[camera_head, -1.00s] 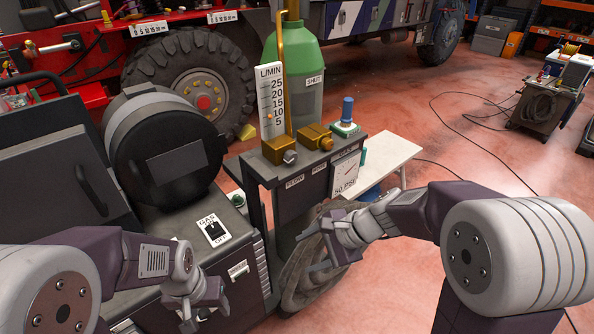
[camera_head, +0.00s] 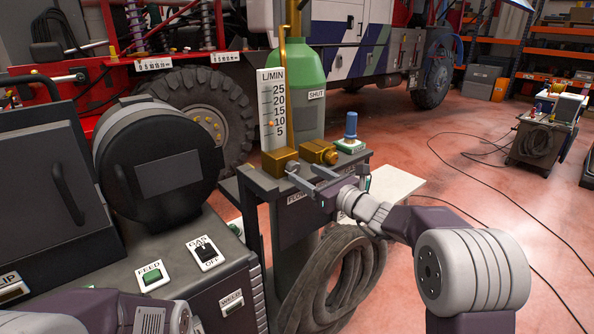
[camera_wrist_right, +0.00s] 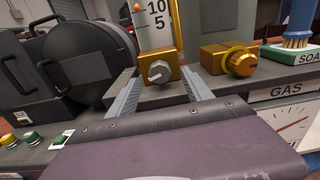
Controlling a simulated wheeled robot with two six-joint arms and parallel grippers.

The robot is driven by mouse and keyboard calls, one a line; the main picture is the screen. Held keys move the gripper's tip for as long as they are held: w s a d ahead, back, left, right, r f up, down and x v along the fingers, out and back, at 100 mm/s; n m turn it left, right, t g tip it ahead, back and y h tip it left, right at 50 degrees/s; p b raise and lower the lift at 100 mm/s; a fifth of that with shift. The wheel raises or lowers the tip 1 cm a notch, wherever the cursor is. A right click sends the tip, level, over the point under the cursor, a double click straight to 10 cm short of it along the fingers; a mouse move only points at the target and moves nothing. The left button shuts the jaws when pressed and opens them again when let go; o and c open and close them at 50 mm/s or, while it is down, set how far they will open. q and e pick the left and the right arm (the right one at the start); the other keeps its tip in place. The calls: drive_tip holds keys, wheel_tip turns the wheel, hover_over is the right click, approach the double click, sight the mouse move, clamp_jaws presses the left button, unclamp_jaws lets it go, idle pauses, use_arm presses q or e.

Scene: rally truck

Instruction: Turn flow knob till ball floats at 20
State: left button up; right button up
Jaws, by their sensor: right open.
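The flow knob is a small grey knob (camera_wrist_right: 158,71) on the front of a brass block (camera_wrist_right: 159,68); in the head view the block (camera_head: 279,161) sits below the L/MIN scale (camera_head: 273,103). A small orange ball (camera_wrist_right: 137,7) in the tube sits at about the 10 mark. My right gripper (camera_head: 304,174) is open in front of the block. In the right wrist view its two fingers (camera_wrist_right: 162,88) point at the knob, one on each side, with visible gaps; contact is not seen. My left gripper is out of view; only part of its arm shows.
A second brass block with a round knob (camera_head: 320,152) stands just right of the flow block. A blue-handled brush (camera_head: 350,129) is farther right. A gauge (camera_wrist_right: 292,130) is on the front panel below. A green cylinder (camera_head: 301,75) stands behind the scale.

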sight(295, 169)
drive_tip(key=x, duration=0.4)
drive_tip(key=shift+w+a+p, duration=0.2)
drive_tip(key=shift+w+p, duration=0.1)
drive_tip(key=shift+p, duration=0.05)
clamp_jaws()
drive_tip(key=shift+f+n+b, duration=0.2)
drive_tip(key=shift+n+b, duration=0.1)
drive_tip(key=shift+b, duration=0.45)
drive_tip(key=n+b, duration=0.4)
drive_tip(key=b, duration=0.2)
drive_tip(key=shift+f+b, duration=0.1)
drive_tip(key=shift+b, duration=0.25)
drive_tip(key=shift+r+n+b, duration=0.25)
drive_tip(key=shift+n+b, duration=1.05)
drive_tip(key=shift+b, duration=0.05)
unclamp_jaws()
drive_tip(key=shift+s, duration=0.1)
